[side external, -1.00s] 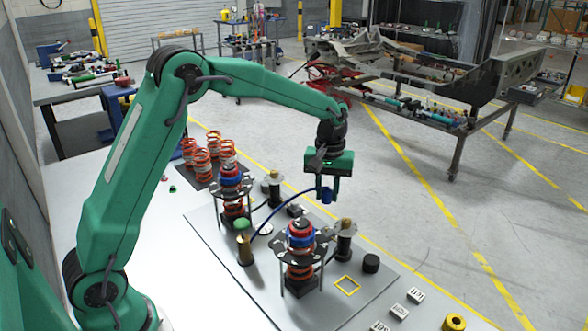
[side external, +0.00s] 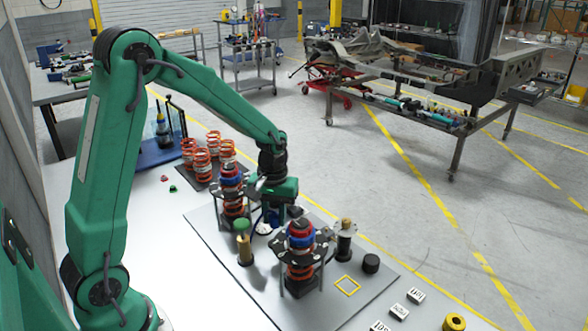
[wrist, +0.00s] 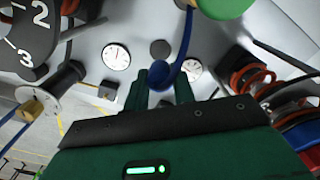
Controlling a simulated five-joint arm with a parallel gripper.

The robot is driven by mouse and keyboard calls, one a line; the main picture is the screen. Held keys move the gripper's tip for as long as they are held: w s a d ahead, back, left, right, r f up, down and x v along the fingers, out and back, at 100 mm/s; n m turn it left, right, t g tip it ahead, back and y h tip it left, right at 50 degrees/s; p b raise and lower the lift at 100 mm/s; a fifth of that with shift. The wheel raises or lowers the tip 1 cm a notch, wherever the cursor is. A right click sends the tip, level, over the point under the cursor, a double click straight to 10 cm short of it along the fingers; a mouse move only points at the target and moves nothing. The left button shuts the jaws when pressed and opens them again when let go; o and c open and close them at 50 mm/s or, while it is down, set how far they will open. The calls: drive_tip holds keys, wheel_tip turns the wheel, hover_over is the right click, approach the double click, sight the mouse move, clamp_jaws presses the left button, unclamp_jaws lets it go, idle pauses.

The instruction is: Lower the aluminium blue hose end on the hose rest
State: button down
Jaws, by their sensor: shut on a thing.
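My gripper (side external: 271,208) is low over the board, between the two spring assemblies. In the wrist view its fingers (wrist: 160,84) are shut on the blue hose end (wrist: 159,74). The blue hose (wrist: 187,38) curves from it toward the green cap (wrist: 226,5) of a brass post, which also stands left of my gripper in the side view (side external: 244,247). A dark round disc (wrist: 160,48) lies on the board just beyond the hose end; I cannot tell whether it is the hose rest. My gripper largely hides the place below in the side view.
Two dial faces (wrist: 116,57) (wrist: 191,69) flank the disc. Spring assemblies stand behind (side external: 232,193) and in front (side external: 300,257) of my gripper. A black spool post (side external: 344,240) stands to the right. The board (side external: 335,312) is clear at its front edge.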

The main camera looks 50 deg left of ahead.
sight(274, 228)
drive_tip(key=shift+f, duration=0.2)
drive_tip(key=shift+f, duration=1.7)
drive_tip(key=shift+f, duration=0.2)
drive_tip(key=shift+f, duration=0.6)
drive_tip(key=shift+f, duration=0.25)
idle(1.2)
drive_tip(key=c, duration=1.1)
unclamp_jaws()
